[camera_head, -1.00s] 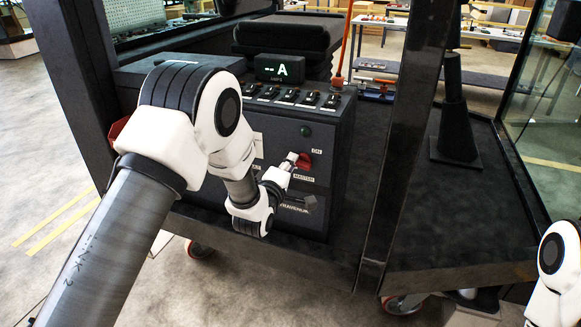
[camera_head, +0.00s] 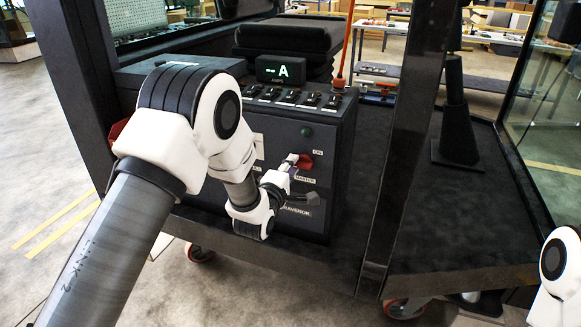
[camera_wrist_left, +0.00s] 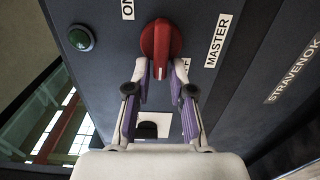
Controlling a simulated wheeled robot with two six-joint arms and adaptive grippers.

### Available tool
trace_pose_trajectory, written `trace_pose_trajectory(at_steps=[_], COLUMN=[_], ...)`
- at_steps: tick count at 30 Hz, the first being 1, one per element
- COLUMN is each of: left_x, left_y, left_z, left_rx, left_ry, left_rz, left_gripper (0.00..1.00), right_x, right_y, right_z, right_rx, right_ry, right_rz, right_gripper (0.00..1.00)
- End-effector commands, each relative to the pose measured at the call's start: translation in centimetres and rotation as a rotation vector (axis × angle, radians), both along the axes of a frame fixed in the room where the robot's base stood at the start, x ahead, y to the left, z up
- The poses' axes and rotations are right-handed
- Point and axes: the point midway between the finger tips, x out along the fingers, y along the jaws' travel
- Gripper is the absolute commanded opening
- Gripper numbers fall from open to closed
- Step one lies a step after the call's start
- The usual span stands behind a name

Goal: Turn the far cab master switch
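The red master switch knob (camera_head: 306,160) is on the dark front panel of the cab console (camera_head: 325,205), between the ON and MASTER labels. In the left wrist view the knob (camera_wrist_left: 161,42) has a white pointer line at its lower end. My left gripper (camera_head: 292,163) is at the knob. In the left wrist view its two fingers (camera_wrist_left: 161,72) are apart, one on each side of the knob's lower end. I cannot tell whether they touch it. A label behind the right finger is partly hidden. My right gripper is out of view; only part of my right arm shows.
A green lamp (camera_wrist_left: 80,38) sits on the panel near the knob. A row of black switches (camera_head: 290,96) and a display (camera_head: 281,70) top the console. A dark post (camera_head: 400,150) stands close to the right. The platform deck (camera_head: 440,215) beyond it is largely clear.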

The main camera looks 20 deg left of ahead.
Motion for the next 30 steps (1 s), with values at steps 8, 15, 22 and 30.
trace_pose_trajectory(at_steps=[8,15,22,30], left_x=[0.0,-2.5,-8.4,-11.9], left_y=[0.0,0.1,0.3,0.3], left_z=[0.0,0.0,-0.1,-0.1], left_rx=[0.0,0.001,0.001,0.001], left_ry=[0.0,0.002,0.005,0.001], left_rz=[0.001,0.001,0.001,0.0], left_gripper=[0.39,0.39,0.39,0.39], right_x=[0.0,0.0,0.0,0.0], right_y=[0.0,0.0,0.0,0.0], right_z=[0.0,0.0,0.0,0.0], right_rx=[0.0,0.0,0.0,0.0], right_ry=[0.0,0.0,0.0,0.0], right_rz=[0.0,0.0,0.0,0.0], right_gripper=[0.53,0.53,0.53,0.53])
